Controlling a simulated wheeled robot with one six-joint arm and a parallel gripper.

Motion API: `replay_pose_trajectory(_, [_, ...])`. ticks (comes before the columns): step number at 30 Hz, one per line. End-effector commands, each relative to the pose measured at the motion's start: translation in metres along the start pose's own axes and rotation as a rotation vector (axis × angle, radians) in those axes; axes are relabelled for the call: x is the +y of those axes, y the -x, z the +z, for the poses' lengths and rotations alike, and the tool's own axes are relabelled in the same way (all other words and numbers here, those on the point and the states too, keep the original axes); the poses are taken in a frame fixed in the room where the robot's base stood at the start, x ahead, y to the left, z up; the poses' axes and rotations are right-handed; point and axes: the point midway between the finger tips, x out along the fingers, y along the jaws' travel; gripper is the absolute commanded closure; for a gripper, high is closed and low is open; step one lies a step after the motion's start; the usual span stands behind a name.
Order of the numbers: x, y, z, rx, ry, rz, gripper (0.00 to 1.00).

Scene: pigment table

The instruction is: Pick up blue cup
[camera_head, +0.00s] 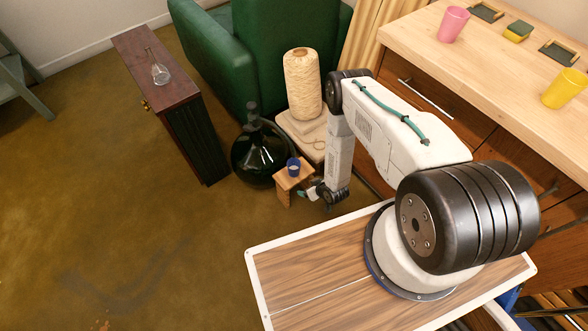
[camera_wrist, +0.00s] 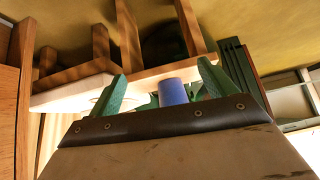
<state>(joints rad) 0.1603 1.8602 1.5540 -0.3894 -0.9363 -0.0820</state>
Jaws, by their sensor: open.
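The blue cup (camera_head: 293,168) stands upright on a small wooden stool (camera_head: 282,184) on the floor. My gripper (camera_head: 309,194) is low, just right of and in front of the stool. The wrist view appears upside down. In it, the blue cup (camera_wrist: 172,93) shows between the two green fingers of my gripper (camera_wrist: 161,70). The fingers are apart and nothing is held. I cannot tell the exact gap between the fingers and cup.
A large dark glass bottle (camera_head: 259,155) stands close left of the stool. A twine spool (camera_head: 302,85) sits on a pale-topped stand (camera_head: 290,124) behind it. A pink cup (camera_head: 453,24) and yellow cup (camera_head: 564,88) stand on the wooden counter (camera_head: 483,71). Floor at left is open.

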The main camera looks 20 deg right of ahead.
Motion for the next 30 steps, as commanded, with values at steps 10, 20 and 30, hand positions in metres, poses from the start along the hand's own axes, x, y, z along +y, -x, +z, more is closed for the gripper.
replay_pose_trajectory(10, [-0.003, 0.004, -0.080, 0.539, 0.059, -0.003, 0.17])
replay_pose_trajectory(20, [-0.005, -0.016, -0.105, 0.585, 0.064, -0.001, 0.17])
replay_pose_trajectory(30, [-0.008, -0.054, -0.129, 0.583, 0.063, -0.001, 0.17])
